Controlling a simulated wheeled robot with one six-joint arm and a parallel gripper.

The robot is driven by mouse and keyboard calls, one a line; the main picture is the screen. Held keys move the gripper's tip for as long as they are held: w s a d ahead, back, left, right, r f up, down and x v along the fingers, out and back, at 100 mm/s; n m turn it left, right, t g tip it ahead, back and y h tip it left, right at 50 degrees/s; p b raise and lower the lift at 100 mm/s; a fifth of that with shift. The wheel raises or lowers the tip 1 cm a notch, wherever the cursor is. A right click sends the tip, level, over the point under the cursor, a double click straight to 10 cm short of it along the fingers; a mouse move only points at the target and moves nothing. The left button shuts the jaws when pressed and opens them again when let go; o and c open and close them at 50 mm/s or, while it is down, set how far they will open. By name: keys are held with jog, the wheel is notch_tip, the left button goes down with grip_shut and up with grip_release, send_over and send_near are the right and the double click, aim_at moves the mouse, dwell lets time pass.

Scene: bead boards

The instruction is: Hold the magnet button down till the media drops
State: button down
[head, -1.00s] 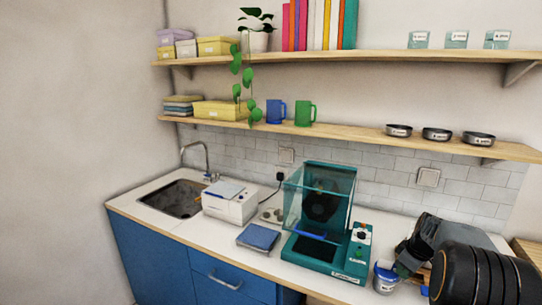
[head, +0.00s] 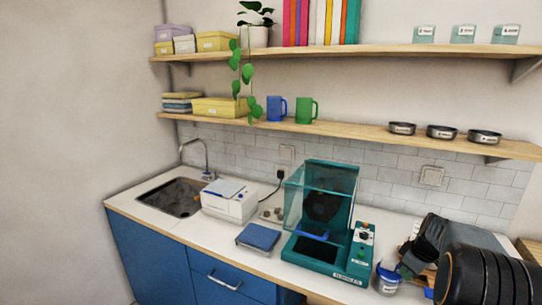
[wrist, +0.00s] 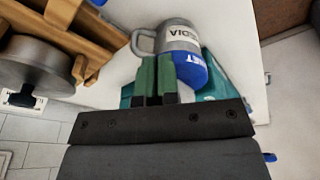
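A grey mug (wrist: 178,38) with a handle and a label ending "DIA" shows in the wrist view. Just below it is a blue part (wrist: 190,76) lettered "NET"; I cannot tell whether they are joined. My gripper (wrist: 158,65) has green fingers close together, beside the blue part. Nothing clear shows between them, and contact is unclear. In the head view, a small pale cup (head: 387,281) with blue stands right of the teal machine (head: 318,263). My gripper (head: 401,271) is beside it, partly hidden by my arm.
The machine has a clear guard and a control panel (head: 363,243) on its right. A white box (head: 230,205) and a blue pad (head: 258,237) lie to its left, near the sink (head: 175,197). A wooden rack (wrist: 55,35) stands close to my gripper.

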jog(key=shift+s+a+f, duration=0.15)
jog(key=shift+s+f, duration=0.05)
jog(key=shift+f, duration=0.55)
jog(key=w+p+v, duration=0.1)
jog(key=p+v, duration=0.5)
jog(key=v, duration=0.3)
jog(key=shift+w+a+r, duration=0.2)
jog(key=shift+w+a, duration=0.05)
jog(key=shift+w, duration=0.35)
